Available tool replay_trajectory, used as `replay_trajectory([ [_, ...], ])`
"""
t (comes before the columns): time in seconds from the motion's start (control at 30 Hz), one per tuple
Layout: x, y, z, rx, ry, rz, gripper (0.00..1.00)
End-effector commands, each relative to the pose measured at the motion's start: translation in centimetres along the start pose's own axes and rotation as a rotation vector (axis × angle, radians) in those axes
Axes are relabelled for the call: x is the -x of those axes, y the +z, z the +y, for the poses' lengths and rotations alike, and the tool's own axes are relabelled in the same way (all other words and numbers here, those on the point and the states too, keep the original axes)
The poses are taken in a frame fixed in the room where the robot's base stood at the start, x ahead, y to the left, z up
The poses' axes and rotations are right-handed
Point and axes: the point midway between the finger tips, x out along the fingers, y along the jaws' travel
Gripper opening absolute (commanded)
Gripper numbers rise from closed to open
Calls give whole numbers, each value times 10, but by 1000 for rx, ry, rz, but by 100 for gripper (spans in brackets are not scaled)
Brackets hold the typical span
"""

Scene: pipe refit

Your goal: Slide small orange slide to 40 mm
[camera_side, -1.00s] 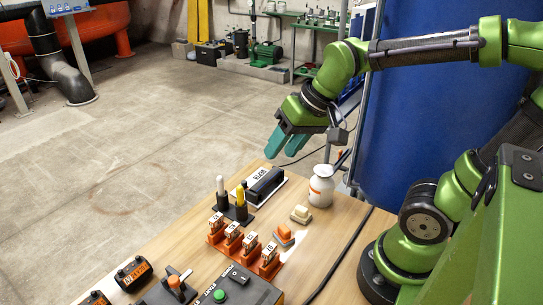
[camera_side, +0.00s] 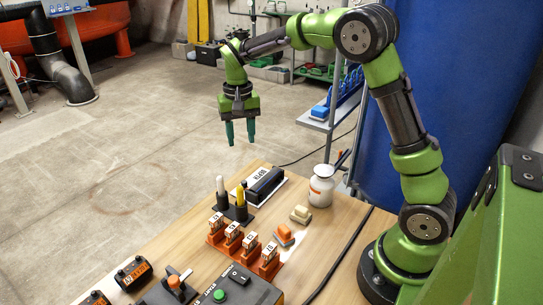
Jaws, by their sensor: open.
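A small orange knob (camera_side: 174,282) sits on a dark grey slide base at the near left of the table; it looks like the orange slide. Its scale is too small to read, and the base is cut off by the frame's bottom edge. My gripper (camera_side: 240,134) hangs with its two teal fingers pointing down, spread apart and empty.
A black box with a green button (camera_side: 220,296) stands right of the knob. Several orange holders with white labels (camera_side: 234,236) stand in a row behind. An orange block (camera_side: 284,236), a cream block (camera_side: 300,214) and a white bottle (camera_side: 321,188) stand farther right.

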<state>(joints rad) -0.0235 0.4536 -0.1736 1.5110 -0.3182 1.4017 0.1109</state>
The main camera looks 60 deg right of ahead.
Motion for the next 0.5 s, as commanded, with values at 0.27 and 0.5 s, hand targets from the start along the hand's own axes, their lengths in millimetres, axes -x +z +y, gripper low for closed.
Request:
replay_trajectory([
  [0.27, -63, 1, 0, 0, 2, -5, 44],
  [0.5, -112, 1, 0, 0, 2, -4, 44],
])
